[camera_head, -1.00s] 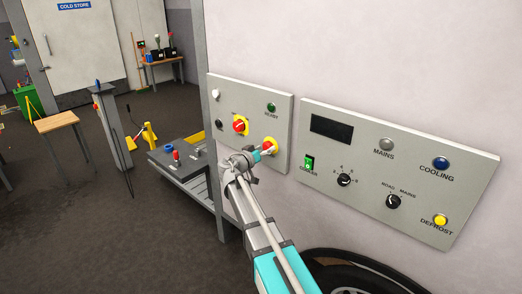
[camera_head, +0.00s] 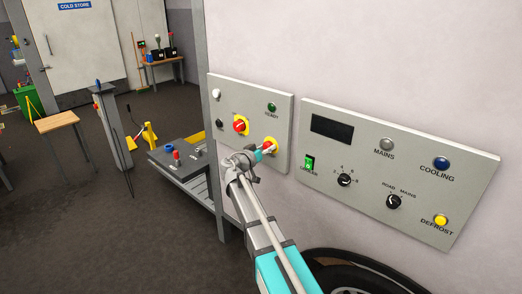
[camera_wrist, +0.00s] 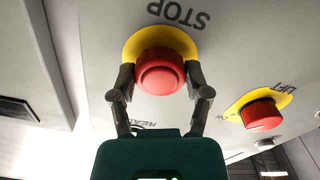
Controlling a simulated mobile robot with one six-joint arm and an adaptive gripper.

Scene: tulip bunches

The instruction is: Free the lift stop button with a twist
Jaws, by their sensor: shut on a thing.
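The red stop button (camera_wrist: 160,72) sits on a yellow disc under the word STOP, which reads upside down in the wrist view. In the head view the button (camera_head: 268,146) is on the lower right of the left grey panel, partly hidden by my gripper. My gripper (camera_wrist: 161,78) is shut on the button, one dark finger on each side of its red head. In the head view my gripper (camera_head: 264,150) reaches the panel from below left.
A red rotary knob (camera_head: 240,125) on a yellow plate, labelled LIFT in the wrist view, is close by on the same panel (camera_head: 226,92). A larger control panel (camera_head: 440,175) is to the right. A grey bench (camera_head: 190,172) stands to the left.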

